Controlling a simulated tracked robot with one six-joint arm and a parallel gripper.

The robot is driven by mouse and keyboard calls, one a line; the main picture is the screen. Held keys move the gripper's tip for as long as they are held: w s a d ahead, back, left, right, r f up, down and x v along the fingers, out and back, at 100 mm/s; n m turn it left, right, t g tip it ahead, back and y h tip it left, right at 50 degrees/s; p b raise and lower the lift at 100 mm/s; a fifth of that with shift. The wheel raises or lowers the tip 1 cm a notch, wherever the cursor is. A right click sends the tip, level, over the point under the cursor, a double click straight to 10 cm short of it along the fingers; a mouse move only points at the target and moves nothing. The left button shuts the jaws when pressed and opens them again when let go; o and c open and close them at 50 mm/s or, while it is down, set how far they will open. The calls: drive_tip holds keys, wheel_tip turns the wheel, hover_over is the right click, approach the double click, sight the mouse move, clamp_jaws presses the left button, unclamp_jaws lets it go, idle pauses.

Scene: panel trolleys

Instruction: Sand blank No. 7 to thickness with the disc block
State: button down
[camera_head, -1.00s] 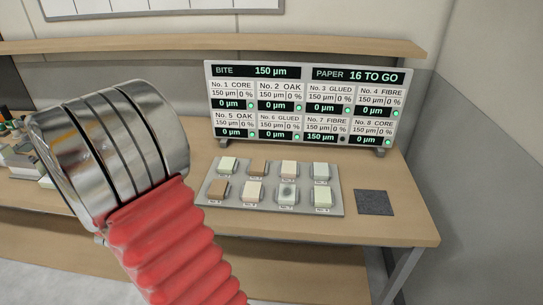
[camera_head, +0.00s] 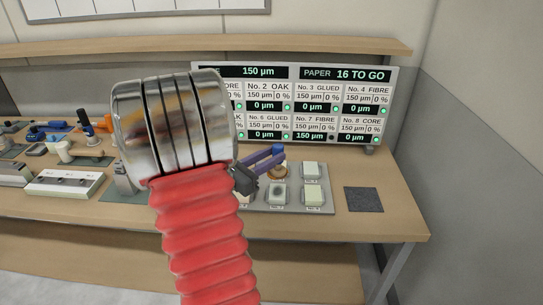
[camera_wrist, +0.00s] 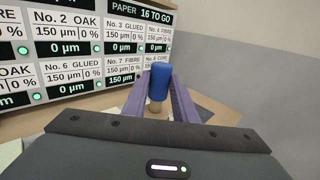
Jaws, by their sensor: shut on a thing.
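My gripper (camera_head: 272,155) has purple fingers shut on a blue handle, seen between them in the wrist view. This handle belongs to what looks like the disc block (camera_wrist: 159,82), with a tan lower part. In the head view the block hangs over or near the back row of the blanks tray (camera_head: 325,207); whether it touches anything is unclear. Blank No. 7 (camera_head: 277,193), pale with a grey spot, lies in the tray's front row, in front of the block. The display board (camera_head: 330,133) reads No. 7 FIBRE 150 µm with a dark lamp.
A dark grey square sheet (camera_head: 363,199) lies right of the tray. My red-sleeved arm hides the tray's left part. Tools and fixtures (camera_head: 65,183) crowd the bench's left side. The display reads PAPER 16 TO GO; other visible blanks show 0 µm.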

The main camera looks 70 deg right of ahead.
idle(0.4)
wheel_tip(320, 180, down, 9)
idle(1.2)
drive_tip(key=shift+f, duration=0.55)
idle(1.3)
drive_tip(key=shift+w+d, duration=0.2)
drive_tip(key=shift+d, duration=0.65)
drive_tip(key=shift+w+d, duration=0.15)
drive_tip(key=shift+d, duration=0.65)
drive_tip(key=shift+d, duration=0.1)
drive_tip(key=shift+w+d, duration=0.2)
drive_tip(key=shift+d, duration=0.5)
